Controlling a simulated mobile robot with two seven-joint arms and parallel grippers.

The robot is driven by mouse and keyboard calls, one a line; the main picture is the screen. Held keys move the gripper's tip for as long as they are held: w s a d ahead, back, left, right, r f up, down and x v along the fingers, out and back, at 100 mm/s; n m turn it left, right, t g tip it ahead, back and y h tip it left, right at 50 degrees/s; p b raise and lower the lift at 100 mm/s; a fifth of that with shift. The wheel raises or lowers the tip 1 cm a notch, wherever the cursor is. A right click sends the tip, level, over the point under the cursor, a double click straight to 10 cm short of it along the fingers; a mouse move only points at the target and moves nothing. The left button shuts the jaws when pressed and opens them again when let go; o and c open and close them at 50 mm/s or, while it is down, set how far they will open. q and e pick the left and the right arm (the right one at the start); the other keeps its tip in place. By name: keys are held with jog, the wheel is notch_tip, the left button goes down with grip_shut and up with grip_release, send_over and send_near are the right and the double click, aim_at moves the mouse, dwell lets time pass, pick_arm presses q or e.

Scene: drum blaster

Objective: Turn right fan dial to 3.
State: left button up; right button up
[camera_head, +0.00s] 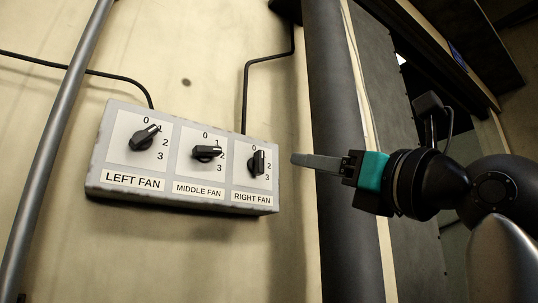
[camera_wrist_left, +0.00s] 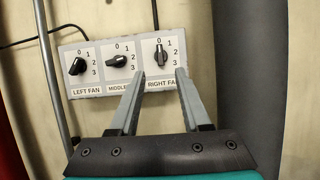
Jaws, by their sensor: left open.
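The right fan dial (camera_head: 257,163) is a black knob on the grey fan panel (camera_head: 180,196). Its grip stands about upright, seemingly towards 0, and its white label reads 0 to 3. It also shows in the left wrist view (camera_wrist_left: 160,56). My left gripper (camera_head: 296,159) comes in from the right side of the head view, to the right of the panel and apart from the dial. In the left wrist view its two fingers are spread, empty, with the tips either side of the area just below the right dial. My right gripper is not in view.
The left fan dial (camera_head: 143,139) and middle fan dial (camera_head: 206,153) sit beside it on the panel. A grey pipe (camera_head: 62,130) runs at the left, and a thick dark column (camera_head: 336,150) stands right of the panel. Black cables run to the panel's top.

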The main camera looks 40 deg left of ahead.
aim_at(262, 154)
pick_arm(q)
jog(key=p+x, duration=0.4)
jog(key=x, duration=1.1)
jog(key=shift+a+p, duration=0.15)
jog(key=shift+p, duration=0.15)
grip_shut()
